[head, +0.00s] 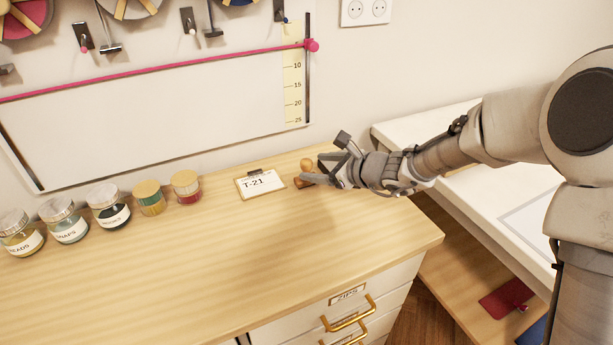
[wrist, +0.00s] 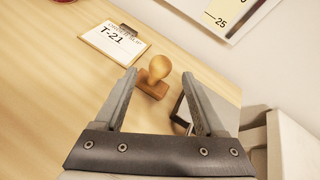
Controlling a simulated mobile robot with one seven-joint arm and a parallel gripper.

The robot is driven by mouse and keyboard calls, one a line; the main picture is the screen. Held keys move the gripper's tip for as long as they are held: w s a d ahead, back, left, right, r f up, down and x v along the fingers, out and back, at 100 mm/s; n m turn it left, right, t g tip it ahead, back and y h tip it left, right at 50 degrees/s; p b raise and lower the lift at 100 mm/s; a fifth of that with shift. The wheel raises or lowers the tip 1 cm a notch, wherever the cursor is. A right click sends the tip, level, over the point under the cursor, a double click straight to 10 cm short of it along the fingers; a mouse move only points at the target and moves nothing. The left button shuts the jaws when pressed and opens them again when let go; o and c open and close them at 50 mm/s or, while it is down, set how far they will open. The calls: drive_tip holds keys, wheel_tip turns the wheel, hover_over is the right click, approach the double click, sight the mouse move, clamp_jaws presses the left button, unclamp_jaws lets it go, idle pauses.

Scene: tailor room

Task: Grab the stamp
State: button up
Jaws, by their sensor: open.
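The wooden stamp (wrist: 156,76) has a round knob on top and a wider base. It stands upright on the wooden counter. In the head view the stamp (head: 305,166) is partly hidden by my gripper (head: 327,166). In the wrist view my gripper (wrist: 156,90) is open, with the stamp just beyond and between the fingertips. The fingers do not appear closed on it. A dark-framed object, perhaps an ink pad (wrist: 183,110), shows beside the right finger, partly hidden by it.
A small clipboard (head: 260,184) marked T-21 lies left of the stamp. Several jars (head: 108,206) stand along the wall at the left. A white table (head: 480,190) is at the right. The front of the wooden counter (head: 210,270) is clear.

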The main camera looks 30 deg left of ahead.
sight(311, 166)
drive_tip(key=x, duration=0.4)
drive_tip(key=shift+a, duration=0.2)
clamp_jaws()
